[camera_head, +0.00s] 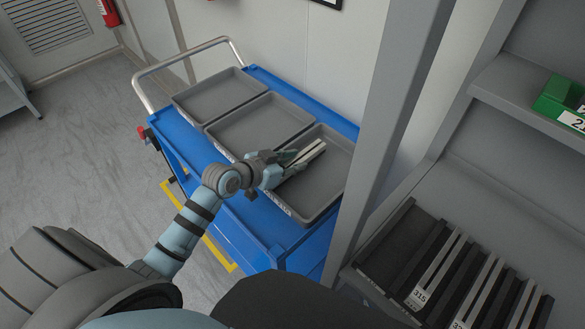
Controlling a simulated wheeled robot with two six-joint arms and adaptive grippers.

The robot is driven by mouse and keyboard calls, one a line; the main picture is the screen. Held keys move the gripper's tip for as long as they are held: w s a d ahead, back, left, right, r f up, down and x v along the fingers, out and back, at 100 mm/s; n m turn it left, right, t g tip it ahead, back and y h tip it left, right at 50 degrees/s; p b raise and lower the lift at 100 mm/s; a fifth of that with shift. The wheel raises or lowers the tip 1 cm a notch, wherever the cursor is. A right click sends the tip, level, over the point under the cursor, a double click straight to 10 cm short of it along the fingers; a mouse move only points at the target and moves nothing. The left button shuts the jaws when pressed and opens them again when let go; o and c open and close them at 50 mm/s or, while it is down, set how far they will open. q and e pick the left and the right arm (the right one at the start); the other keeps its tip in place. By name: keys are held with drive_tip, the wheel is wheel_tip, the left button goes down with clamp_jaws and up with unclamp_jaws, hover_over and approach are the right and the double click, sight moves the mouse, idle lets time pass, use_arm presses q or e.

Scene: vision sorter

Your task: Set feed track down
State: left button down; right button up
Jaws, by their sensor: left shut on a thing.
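My left gripper (284,163) is over the nearest grey tray on the blue cart. It is shut on a feed track (308,153), a narrow light grey and dark bar that slants up to the right across the tray. The far end of the track shows; its near end is hidden by the gripper. I cannot tell whether the track touches the floor of this tray (331,180). My right gripper is not in view.
The blue cart (288,88) also bears two other grey trays, the middle one (262,122) and the far one (222,92), both empty. A grey shelf post (392,110) stands right of the cart. A green bin (562,100) sits above.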

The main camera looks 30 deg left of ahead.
use_arm(q)
drive_tip(key=shift+f, duration=0.65)
drive_tip(key=shift+f, duration=0.15)
drive_tip(key=c, duration=1.3)
unclamp_jaws()
drive_tip(key=shift+r, duration=0.2)
drive_tip(key=p+v, duration=0.3)
drive_tip(key=v, duration=0.9)
drive_tip(key=shift+s+f, duration=0.1)
